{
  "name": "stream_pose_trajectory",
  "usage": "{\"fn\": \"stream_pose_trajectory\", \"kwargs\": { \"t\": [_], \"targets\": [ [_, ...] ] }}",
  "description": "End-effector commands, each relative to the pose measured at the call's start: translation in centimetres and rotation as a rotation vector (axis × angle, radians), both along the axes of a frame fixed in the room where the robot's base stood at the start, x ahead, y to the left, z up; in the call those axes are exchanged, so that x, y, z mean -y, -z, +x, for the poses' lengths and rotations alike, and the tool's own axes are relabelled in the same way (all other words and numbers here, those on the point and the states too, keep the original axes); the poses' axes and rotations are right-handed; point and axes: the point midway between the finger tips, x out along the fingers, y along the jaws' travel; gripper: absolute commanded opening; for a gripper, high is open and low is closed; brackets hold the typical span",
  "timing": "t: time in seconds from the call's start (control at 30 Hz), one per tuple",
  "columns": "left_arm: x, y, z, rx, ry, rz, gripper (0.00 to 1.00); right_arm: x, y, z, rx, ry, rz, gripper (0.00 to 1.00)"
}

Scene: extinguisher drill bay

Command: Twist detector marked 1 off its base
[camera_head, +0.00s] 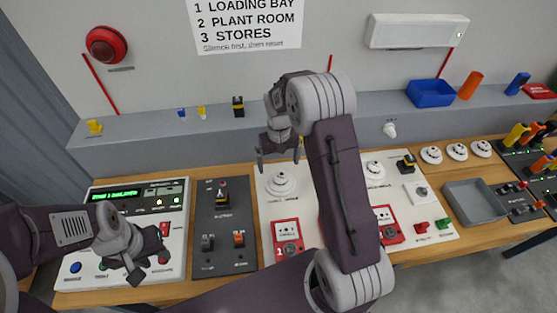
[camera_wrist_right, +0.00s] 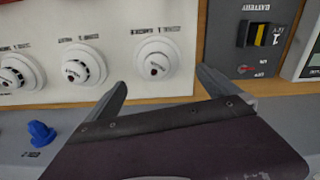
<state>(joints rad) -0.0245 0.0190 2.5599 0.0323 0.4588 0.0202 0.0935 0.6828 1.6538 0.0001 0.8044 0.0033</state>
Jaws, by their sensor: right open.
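A round white detector (camera_head: 280,181) sits on its base on the white panel, above a red call point marked 1 (camera_head: 288,238). It also shows in the right wrist view (camera_wrist_right: 158,58); the small print by it is too blurred to read. My right gripper (camera_head: 279,154) is open and empty, just behind and above this detector, its fingers apart from it. Its two fingers also show in the right wrist view (camera_wrist_right: 163,88). My left gripper (camera_head: 128,268) hangs low over the alarm panel (camera_head: 135,225) at the left; its finger gap is unclear.
More detectors (camera_head: 375,168) (camera_wrist_right: 84,65) stand along the white panel; my right arm hides part of it. A dark switch panel (camera_head: 223,255) lies left of the detector. Loose white detectors (camera_head: 457,151), a grey tray (camera_head: 474,201) and a blue bin (camera_head: 431,93) are at the right.

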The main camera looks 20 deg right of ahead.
Motion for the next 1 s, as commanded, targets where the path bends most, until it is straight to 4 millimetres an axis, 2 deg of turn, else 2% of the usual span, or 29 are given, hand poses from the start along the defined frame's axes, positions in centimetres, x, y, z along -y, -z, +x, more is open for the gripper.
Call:
{"fn": "stream_pose_trajectory", "kwargs": {
  "t": [0.17, 0.4, 0.5, 0.83, 0.87, 1.0],
  "targets": [
    [0.0, -0.6, 0.0, 0.0, 0.0, 0.0, 0.36, 0.0, 2.5, -0.2, -0.007, 0.0, 0.001, 1.0],
    [0.0, -1.6, 0.0, 0.0, 0.0, 0.0, 0.36, 0.0, 7.1, -0.2, -0.005, 0.0, 0.0, 1.0],
    [0.0, -1.8, 0.0, 0.0, 0.0, 0.0, 0.36, 0.0, 8.2, -0.1, -0.003, 0.0, 0.0, 1.0],
    [0.0, -1.8, 0.0, 0.0, 0.0, 0.0, 0.36, 0.1, 8.9, 0.0, -0.001, 0.0, 0.0, 1.0],
    [0.0, -1.8, 0.0, 0.0, 0.0, 0.0, 0.36, 0.1, 8.9, 0.0, -0.001, 0.0, 0.0, 0.94],
    [0.0, -1.8, 0.0, 0.0, 0.0, 0.0, 0.36, 0.0, 8.9, 0.0, -0.001, 0.0, 0.0, 0.56]
  ]
}}
